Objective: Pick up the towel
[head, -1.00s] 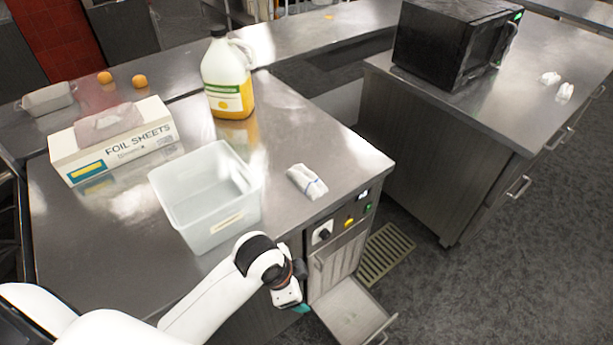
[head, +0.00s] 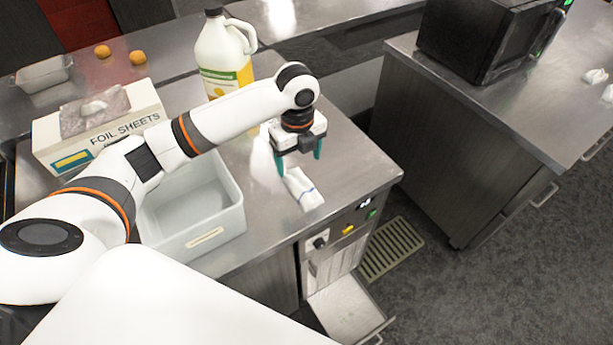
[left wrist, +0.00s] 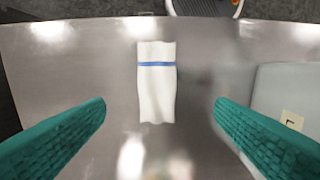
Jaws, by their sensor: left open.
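The towel (head: 303,187) is a small white folded cloth with a blue stripe, lying on the steel counter near its right corner. In the left wrist view the towel (left wrist: 156,88) lies flat, roughly midway between the two teal fingers and a little beyond their tips. My left gripper (head: 299,160) points down above the towel's far end, open and empty; its fingers also show in the left wrist view (left wrist: 160,103). It looks apart from the towel. My right gripper is not in view.
A white plastic bin (head: 222,222) stands left of the towel. A yellow-filled jug (head: 222,50) and a foil sheets box (head: 60,150) stand farther back. A microwave (head: 480,40) sits on another counter.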

